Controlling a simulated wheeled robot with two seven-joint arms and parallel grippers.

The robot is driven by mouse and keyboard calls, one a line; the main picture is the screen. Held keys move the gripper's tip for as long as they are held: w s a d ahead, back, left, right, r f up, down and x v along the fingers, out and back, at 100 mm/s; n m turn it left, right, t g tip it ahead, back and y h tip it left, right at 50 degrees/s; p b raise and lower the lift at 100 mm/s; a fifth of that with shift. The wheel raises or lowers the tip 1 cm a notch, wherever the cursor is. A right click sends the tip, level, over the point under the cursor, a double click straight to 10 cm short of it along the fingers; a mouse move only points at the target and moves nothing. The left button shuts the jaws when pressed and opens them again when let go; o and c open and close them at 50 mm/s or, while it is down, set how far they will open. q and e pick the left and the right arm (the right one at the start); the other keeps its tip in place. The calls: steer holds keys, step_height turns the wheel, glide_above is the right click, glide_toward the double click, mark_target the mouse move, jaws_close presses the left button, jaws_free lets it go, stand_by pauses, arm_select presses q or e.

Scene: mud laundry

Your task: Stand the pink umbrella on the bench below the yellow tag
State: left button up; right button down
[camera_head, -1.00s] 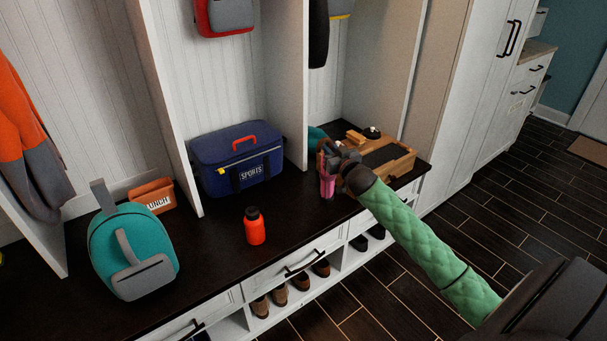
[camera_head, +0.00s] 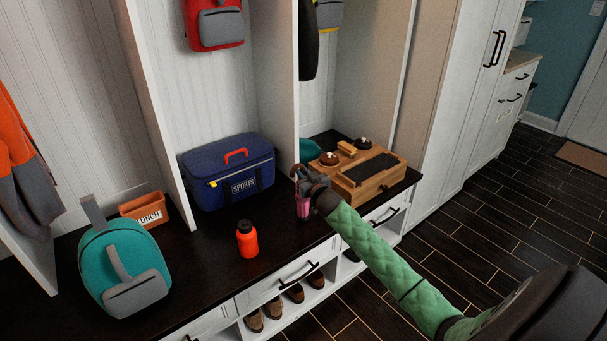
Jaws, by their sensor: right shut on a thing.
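My right gripper (camera_head: 304,188) is at the front of the bench (camera_head: 205,275), by the end of a white divider. It is shut on a small pink object, which I take to be the pink umbrella (camera_head: 304,208). The umbrella hangs roughly upright below the fingers, mostly hidden by the gripper. I cannot tell whether its lower end touches the bench. I cannot make out a yellow tag for certain; a small yellow piece (camera_head: 212,184) shows on the blue sports bag. My left gripper is not in view.
An orange bottle (camera_head: 247,240) stands left of the gripper. A blue sports bag (camera_head: 228,172) lies behind it. A wooden box (camera_head: 372,182) is close on the right. A teal backpack (camera_head: 122,265) and an orange lunch bin (camera_head: 145,209) are at the left. Bare bench lies around the bottle.

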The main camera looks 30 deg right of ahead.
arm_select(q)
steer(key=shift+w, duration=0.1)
arm_select(e)
steer(key=c, duration=1.4)
jaws_free()
